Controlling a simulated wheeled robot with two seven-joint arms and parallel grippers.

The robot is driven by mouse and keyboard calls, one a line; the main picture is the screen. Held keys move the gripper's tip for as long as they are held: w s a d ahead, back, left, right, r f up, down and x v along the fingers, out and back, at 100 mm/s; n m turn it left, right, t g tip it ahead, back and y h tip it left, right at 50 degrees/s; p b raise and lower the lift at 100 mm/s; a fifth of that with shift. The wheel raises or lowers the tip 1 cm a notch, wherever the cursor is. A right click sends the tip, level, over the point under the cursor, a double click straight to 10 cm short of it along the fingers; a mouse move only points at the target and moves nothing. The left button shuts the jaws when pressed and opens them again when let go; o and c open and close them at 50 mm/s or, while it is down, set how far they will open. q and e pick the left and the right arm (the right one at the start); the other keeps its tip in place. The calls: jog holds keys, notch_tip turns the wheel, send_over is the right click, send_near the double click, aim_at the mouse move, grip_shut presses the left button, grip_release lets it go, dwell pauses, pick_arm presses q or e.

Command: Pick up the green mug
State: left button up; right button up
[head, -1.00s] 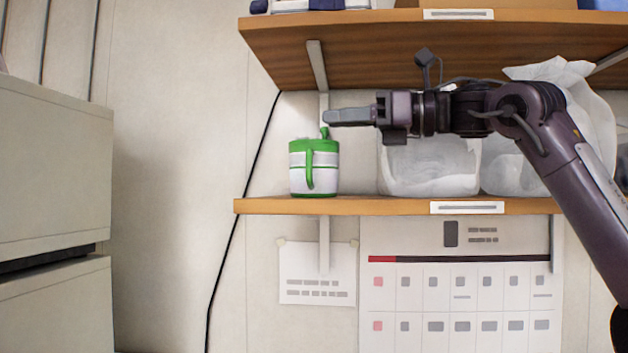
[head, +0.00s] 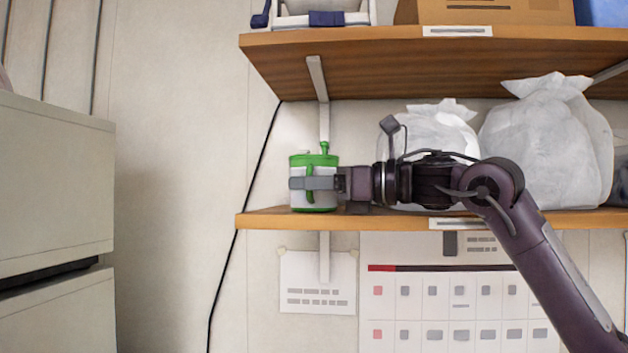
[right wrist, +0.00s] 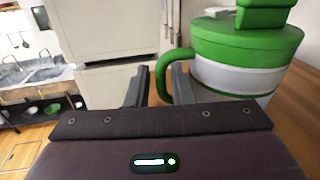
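The green mug (head: 320,160) is white with green bands, a green lid and a green handle. It stands upright at the left end of the middle shelf. My right gripper (head: 296,183) is level with the mug and in front of it, crossing its handle in the head view. In the right wrist view the gripper (right wrist: 160,85) is open, with a gap between its fingers. There the mug (right wrist: 240,60) stands to the right, and the right finger overlaps part of its handle. I cannot tell whether they touch. My left gripper is not in view.
The middle shelf (head: 262,217) also holds white bags (head: 550,130) to the right. An upper shelf (head: 400,70) hangs above, with a bracket (head: 317,75) behind the mug. A pale cabinet (head: 55,180) stands at the left.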

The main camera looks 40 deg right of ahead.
jog(key=shift+p+x, duration=0.3)
jog(key=shift+x, duration=0.85)
jog(key=shift+d, duration=0.15)
grip_shut()
jog(key=shift+r, duration=0.1)
